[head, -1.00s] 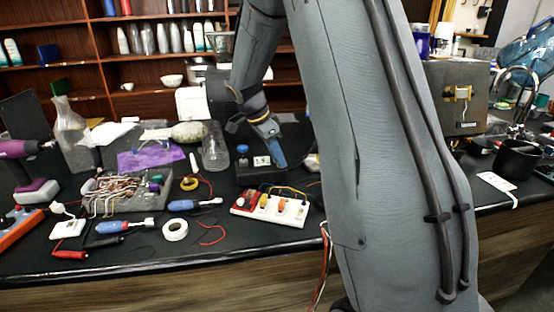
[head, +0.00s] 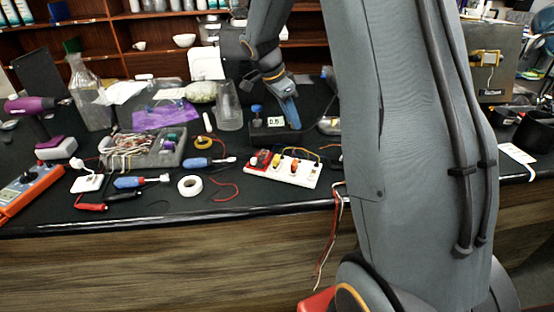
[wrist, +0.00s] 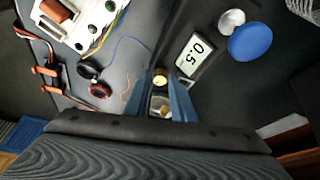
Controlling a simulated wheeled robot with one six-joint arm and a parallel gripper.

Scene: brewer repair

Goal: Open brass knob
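A small round brass knob (wrist: 160,77) shows in the wrist view, between the far ends of my two blue fingers. A second pale brass-coloured part shows nearer the palm, between the fingers. My gripper (wrist: 164,84) points down at the black box (head: 258,134), with its fingers apart on either side of the brass knob. I see no clear contact between fingers and knob. In the head view my gripper (head: 293,122) is at the box's right end, and it hides the brass knob there. The box carries a display reading 0.5 (wrist: 195,56) and a blue knob (wrist: 250,41).
A white strip with a red block and several plugs (head: 283,168) lies in front of the box. A glass jar (head: 228,108) stands left of it. A grey tray of parts (head: 112,160) and tools fill the left bench. The bench's front edge is fairly clear.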

